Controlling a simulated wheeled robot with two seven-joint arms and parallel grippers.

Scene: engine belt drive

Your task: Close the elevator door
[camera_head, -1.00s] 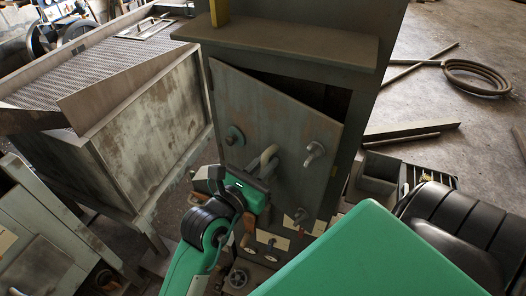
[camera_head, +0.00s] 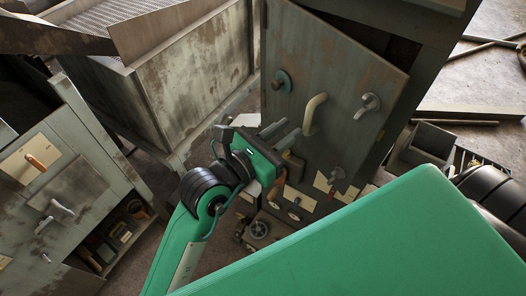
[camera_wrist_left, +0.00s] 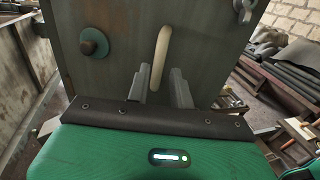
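The elevator door (camera_head: 335,65) is a worn grey metal panel on a tall cabinet. It stands ajar, with a dark gap along its upper right edge. A pale curved handle (camera_head: 314,113) sits on its face, between a round teal knob (camera_head: 282,81) and a metal lever (camera_head: 367,105). My left gripper (camera_head: 287,130) is just left of the handle, apart from it in the head view. In the left wrist view its two fingers (camera_wrist_left: 160,78) are spread, with the handle (camera_wrist_left: 163,48) beyond and between them. I see nothing held. My right gripper is not in view.
A large metal bin (camera_head: 195,75) stands left of the door. A grey cabinet (camera_head: 70,185) with levers and an open shelf is at the lower left. Small panels with knobs (camera_head: 294,196) lie below the door. A box (camera_head: 428,145) is at the right.

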